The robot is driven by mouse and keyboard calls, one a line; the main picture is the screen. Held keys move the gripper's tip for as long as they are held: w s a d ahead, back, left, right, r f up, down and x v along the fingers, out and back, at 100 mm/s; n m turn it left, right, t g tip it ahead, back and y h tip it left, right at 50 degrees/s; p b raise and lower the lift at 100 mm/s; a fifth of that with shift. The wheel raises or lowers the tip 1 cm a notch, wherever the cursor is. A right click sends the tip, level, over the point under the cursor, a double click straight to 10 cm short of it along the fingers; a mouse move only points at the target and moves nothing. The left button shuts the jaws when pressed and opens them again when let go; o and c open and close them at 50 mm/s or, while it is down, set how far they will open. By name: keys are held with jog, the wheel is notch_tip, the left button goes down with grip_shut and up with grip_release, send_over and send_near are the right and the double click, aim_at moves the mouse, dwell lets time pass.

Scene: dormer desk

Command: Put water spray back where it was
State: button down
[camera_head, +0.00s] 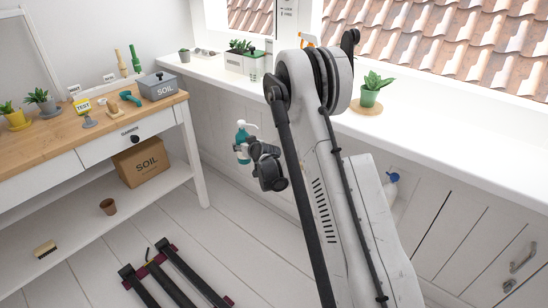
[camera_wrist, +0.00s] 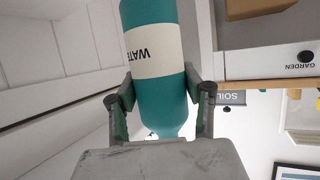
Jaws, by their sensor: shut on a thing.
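The water spray (camera_head: 242,140) is a teal bottle with a white pump top and a cream label. It hangs upright in the air between the desk and the window sill. My gripper (camera_head: 246,152) is shut on it from the right. In the wrist view the bottle (camera_wrist: 155,85) is seen upside down, its label partly reading "WATE", with my gripper's fingers (camera_wrist: 160,92) on both sides of it. The label's end is turned out of sight.
The white window sill (camera_head: 445,140) holds a planter box (camera_head: 243,64) and a potted succulent (camera_head: 370,92); my arm hides part of it. The wooden desk (camera_head: 50,130) carries pots, tools and a grey SOIL box (camera_head: 158,86). A cardboard SOIL box (camera_head: 141,165) stands below.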

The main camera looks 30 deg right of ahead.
jog(key=w+d+f+b, duration=0.15)
jog(key=w+d, duration=0.25)
jog(key=d, duration=0.5)
jog(key=w+d+b, duration=0.3)
jog(key=w+d, duration=0.2)
jog(key=d, duration=0.4)
jog(key=f+b, duration=0.3)
jog(key=f, duration=0.3)
jog(key=shift+s, duration=0.2)
jog(key=shift+r, duration=0.15)
jog(key=c, duration=1)
grip_release()
jog(key=shift+o, duration=0.2)
